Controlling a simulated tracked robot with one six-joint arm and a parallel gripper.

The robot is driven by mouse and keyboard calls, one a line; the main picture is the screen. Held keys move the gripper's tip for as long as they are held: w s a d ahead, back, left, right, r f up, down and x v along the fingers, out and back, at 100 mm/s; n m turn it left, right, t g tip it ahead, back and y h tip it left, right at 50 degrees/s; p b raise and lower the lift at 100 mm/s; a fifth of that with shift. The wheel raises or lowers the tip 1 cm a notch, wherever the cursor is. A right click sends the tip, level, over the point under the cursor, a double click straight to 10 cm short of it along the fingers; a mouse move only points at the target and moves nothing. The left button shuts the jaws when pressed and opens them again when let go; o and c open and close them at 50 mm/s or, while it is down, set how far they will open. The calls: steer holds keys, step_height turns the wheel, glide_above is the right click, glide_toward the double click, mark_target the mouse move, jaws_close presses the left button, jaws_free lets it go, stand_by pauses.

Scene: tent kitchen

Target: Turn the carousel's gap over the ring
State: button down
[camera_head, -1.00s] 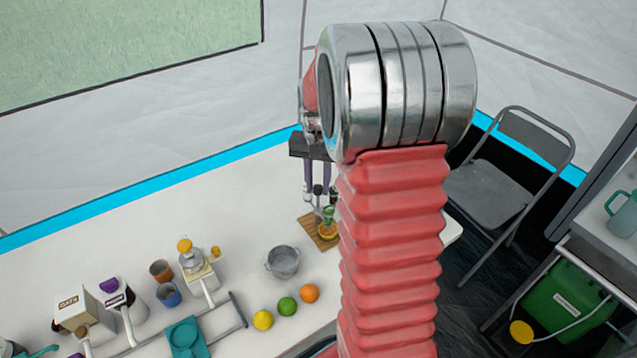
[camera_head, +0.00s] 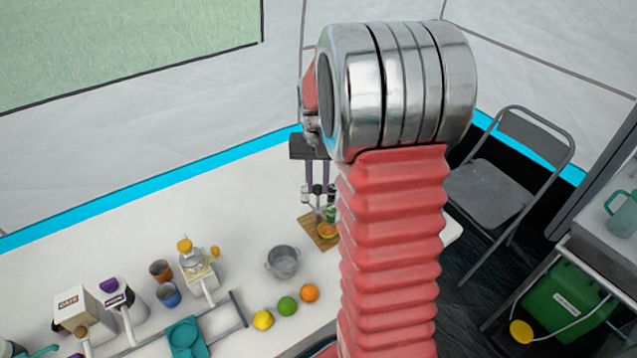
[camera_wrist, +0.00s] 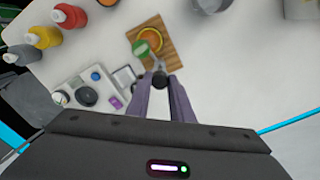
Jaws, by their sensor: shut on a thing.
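My gripper (camera_wrist: 161,88) points down with its two purple fingers closed around a small black knob (camera_wrist: 159,80). In the head view my gripper (camera_head: 317,184) is above the wooden board (camera_head: 311,226), partly hidden by my own arm. The knob appears to top the carousel, whose body is mostly hidden below it. A green round piece (camera_wrist: 141,47) sits just beyond the knob, over the board's left part. An orange ring (camera_wrist: 151,38) shows on the wooden board (camera_wrist: 168,58), partly covered by the green piece. I cannot make out the carousel's gap.
In the wrist view, red (camera_wrist: 68,15) and yellow (camera_wrist: 43,37) bottles stand at upper left, and a white appliance (camera_wrist: 88,92) lies left of the fingers.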

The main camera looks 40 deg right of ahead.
steer(key=n, duration=0.7)
steer(key=shift+n, duration=0.4)
steer(key=n, duration=0.4)
steer(key=shift+n, duration=1.9)
steer(key=c, duration=1.6)
jaws_free()
steer(key=shift+o, duration=0.2)
steer(key=shift+r, duration=0.1)
step_height(320, 180, up, 14)
steer(key=shift+f, duration=0.2)
